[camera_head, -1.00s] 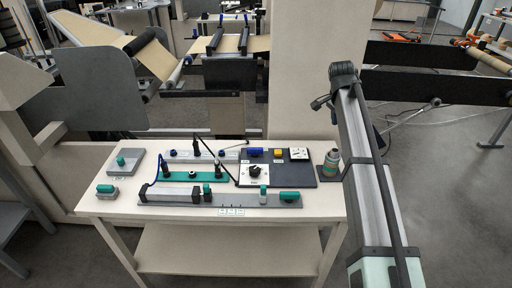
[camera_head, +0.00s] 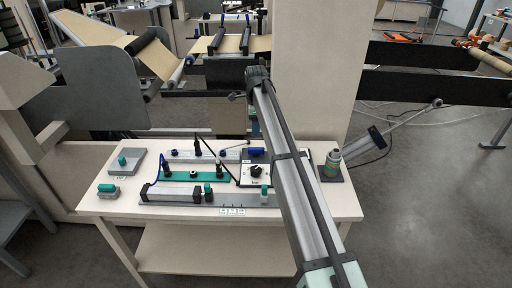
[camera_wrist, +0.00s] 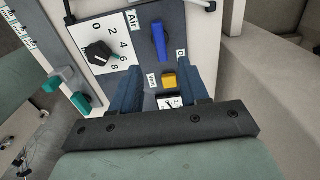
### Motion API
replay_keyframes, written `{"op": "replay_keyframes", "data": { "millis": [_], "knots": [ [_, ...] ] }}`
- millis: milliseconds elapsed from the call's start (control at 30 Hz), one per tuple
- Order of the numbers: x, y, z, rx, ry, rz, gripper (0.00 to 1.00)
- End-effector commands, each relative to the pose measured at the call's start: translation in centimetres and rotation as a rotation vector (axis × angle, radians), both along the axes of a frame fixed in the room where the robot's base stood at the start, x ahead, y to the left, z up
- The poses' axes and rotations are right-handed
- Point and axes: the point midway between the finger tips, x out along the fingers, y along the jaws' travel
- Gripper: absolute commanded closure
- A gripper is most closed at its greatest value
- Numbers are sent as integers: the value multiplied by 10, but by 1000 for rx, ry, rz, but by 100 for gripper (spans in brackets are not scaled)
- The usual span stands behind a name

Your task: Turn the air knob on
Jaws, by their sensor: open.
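The dark panel carries a blue bar-shaped knob (camera_wrist: 159,41), with a label reading Air (camera_wrist: 132,20) beside it, toward the dial. In the wrist view the blue bar points up and down the picture. A black dial knob (camera_wrist: 101,53) on a white plate numbered 0 to 8 is left of it. My gripper (camera_wrist: 164,70) is open and empty, its two blue fingers spread over the panel. A yellow button (camera_wrist: 169,80) shows between them; the blue knob lies just past the fingertips.
A small white gauge (camera_wrist: 171,102) lies close under the gripper. Teal handles (camera_wrist: 81,103) stand at left in the wrist view. A thin dark rod (camera_head: 222,160) leans near the panel.

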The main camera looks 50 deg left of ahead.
Motion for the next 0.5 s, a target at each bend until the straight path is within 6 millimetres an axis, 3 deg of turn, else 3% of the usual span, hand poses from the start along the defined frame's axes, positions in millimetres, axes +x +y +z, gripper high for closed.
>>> {"op": "replay_keyframes", "data": {
  "millis": [300,500],
  "knots": [
    [0,-1,-57,-1,0,1,55],
    [0,0,-83,0,0,1,55]
  ]
}}
